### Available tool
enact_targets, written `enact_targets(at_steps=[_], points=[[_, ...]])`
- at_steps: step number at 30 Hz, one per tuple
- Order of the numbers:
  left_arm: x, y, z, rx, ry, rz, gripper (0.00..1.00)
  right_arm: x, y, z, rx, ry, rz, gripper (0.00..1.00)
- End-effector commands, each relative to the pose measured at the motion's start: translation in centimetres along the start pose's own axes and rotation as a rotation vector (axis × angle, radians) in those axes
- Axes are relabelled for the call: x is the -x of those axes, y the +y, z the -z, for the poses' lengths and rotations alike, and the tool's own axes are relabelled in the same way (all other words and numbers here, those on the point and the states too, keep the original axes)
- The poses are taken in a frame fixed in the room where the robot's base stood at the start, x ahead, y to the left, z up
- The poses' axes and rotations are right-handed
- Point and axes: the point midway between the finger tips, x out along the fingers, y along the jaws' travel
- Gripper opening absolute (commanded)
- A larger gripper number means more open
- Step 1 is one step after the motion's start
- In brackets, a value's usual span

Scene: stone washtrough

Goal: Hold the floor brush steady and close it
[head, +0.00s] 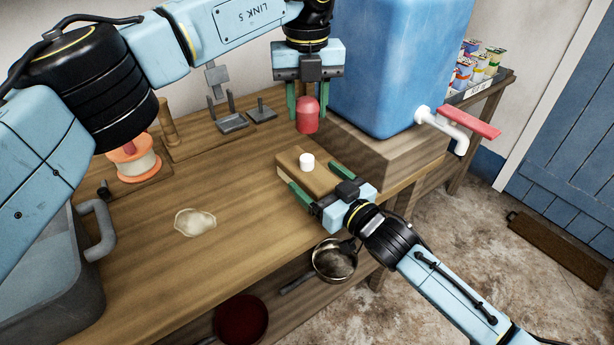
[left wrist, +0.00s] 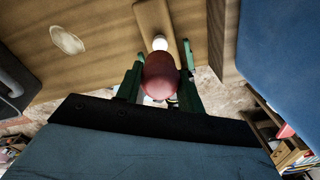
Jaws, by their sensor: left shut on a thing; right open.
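A wooden block, seemingly the floor brush head (head: 291,160), lies on the bench with a short white stub (head: 307,162) standing up from it. The block also shows in the left wrist view (left wrist: 153,17), with the stub (left wrist: 160,43) just beyond the red cap. My left gripper (head: 308,112) is shut on the rounded red cap (head: 307,121), held above the block with a gap between cap and stub. The cap fills the space between the fingers in the left wrist view (left wrist: 160,76). My right gripper (head: 314,179) is open, low at the block's near end, its fingers along either side.
A big blue tank (head: 385,60) with a red-handled tap stands on a wooden plinth right of my left gripper. Small metal stands (head: 232,121) and an orange-ended spool (head: 133,162) sit left. A pale puddle (head: 195,222) marks otherwise clear bench. Pans lie below.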

Motion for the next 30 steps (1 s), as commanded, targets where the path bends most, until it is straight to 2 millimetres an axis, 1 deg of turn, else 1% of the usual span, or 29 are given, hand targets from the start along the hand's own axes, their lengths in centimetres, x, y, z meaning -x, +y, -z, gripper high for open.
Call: enact_targets(at_steps=[4, 19, 23, 26, 30], points=[[0.0, 0.0, 0.0, 0.0, 0.0, 0.0, 0.16, 0.0, 0.0, 0.0, 0.0, 0.0, 0.0, 0.85], [0.0, 0.0, 0.0, 0.0, 0.0, 0.0, 0.16, 0.0, 0.0, 0.0, 0.0, 0.0, 0.0, 0.2], [-0.3, 0.0, 0.0, 0.0, 0.001, 0.0, 0.16, 0.0, 0.0, 0.0, 0.0, 0.0, 0.0, 0.19], [-1.4, 0.0, 0.0, 0.001, 0.002, -0.001, 0.16, 0.0, 0.0, 0.0, 0.0, 0.0, 0.0, 0.19], [-3.5, 0.0, -0.1, 0.0, 0.002, 0.0, 0.16, 0.0, 0.0, 0.0, 0.0, 0.0, 0.0, 0.19]])
